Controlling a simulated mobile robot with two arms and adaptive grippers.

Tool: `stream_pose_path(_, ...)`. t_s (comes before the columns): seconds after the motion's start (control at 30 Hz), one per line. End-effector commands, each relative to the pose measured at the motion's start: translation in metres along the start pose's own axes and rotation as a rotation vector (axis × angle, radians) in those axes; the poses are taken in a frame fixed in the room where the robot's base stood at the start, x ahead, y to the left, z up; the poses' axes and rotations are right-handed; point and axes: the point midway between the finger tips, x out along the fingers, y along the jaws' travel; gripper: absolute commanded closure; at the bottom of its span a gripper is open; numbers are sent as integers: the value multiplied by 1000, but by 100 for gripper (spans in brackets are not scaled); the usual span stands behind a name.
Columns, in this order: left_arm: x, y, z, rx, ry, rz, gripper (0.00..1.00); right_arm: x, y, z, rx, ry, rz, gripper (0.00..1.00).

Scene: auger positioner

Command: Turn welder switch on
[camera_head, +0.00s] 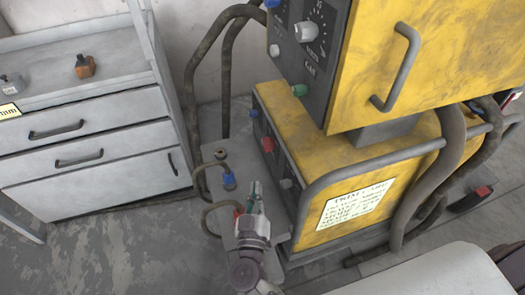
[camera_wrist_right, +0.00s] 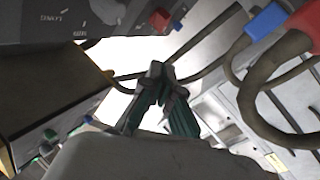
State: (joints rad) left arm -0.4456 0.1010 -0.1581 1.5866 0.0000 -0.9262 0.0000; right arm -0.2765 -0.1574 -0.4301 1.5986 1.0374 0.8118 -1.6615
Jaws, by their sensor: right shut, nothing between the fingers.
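The yellow welder (camera_head: 300,125) stands right of centre in the head view. Its dark front panel (camera_head: 278,160) faces left and carries a red control (camera_head: 268,144), a blue one (camera_head: 253,113) and a pale knob (camera_head: 286,183). I cannot tell for sure which is the switch or how it is set. My right gripper (camera_head: 254,188) is shut and empty, just left of the lower part of this panel. I see no clear contact. In the right wrist view its fingertips (camera_wrist_right: 158,70) meet, with a red part (camera_wrist_right: 160,19) beyond them. My left gripper is not in view.
A yellow upper unit (camera_head: 400,60) with knobs and a handle overhangs the welder. A blue plug (camera_head: 229,181) with a dark cable is left of my gripper. A grey drawer cabinet (camera_head: 90,130) stands left. Bare floor (camera_head: 110,245) lies in front of it.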

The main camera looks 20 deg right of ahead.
Motion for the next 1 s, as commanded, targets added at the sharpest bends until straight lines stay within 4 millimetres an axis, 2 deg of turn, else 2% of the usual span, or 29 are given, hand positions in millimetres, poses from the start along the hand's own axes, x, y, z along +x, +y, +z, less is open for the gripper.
stream_pose_path(0.13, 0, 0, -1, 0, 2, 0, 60, 8, 2, 3, -11, -11, 21, 100)
stream_pose_path(0.23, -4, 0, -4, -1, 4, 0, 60, 22, 2, 3, -11, -9, 21, 100)
stream_pose_path(0.6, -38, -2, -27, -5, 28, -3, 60, 102, 3, 4, -10, -6, 19, 100)
stream_pose_path(0.8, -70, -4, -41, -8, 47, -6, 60, 116, 3, 22, -13, -8, 18, 100)
stream_pose_path(1.0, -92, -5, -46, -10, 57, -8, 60, 125, 4, 30, -10, -9, 18, 100)
